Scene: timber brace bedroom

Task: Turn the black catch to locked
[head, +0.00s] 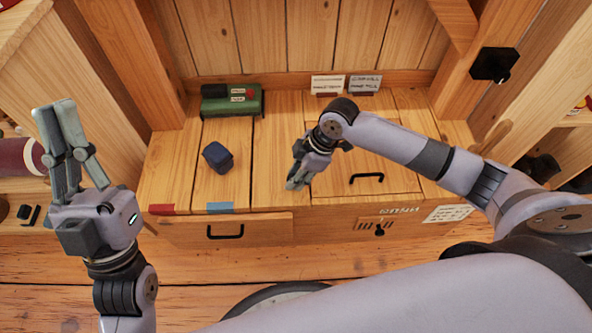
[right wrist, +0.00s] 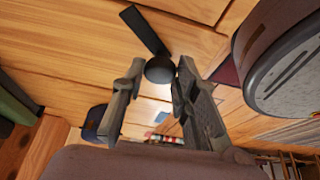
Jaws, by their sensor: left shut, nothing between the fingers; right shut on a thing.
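The black catch (right wrist: 160,70) shows in the right wrist view as a round black knob with a flat black bar (right wrist: 143,30) pointing up and left over the planks. My right gripper (right wrist: 158,80) is shut on the knob, with one finger on each side of it. In the head view my right gripper (head: 297,182) is low over the middle of the wooden bench top (head: 270,150), and it hides the catch. My left gripper (head: 57,112) is shut and empty, raised at the left, away from the catch. I cannot read any locked mark.
A green box (head: 232,104) with a black top and a dark blue block (head: 217,157) stand left of my right gripper. A black handle (head: 367,178) lies on the lid at right, and a drawer handle (head: 225,232) is on the front. Small cards (head: 327,85) stand at the back.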

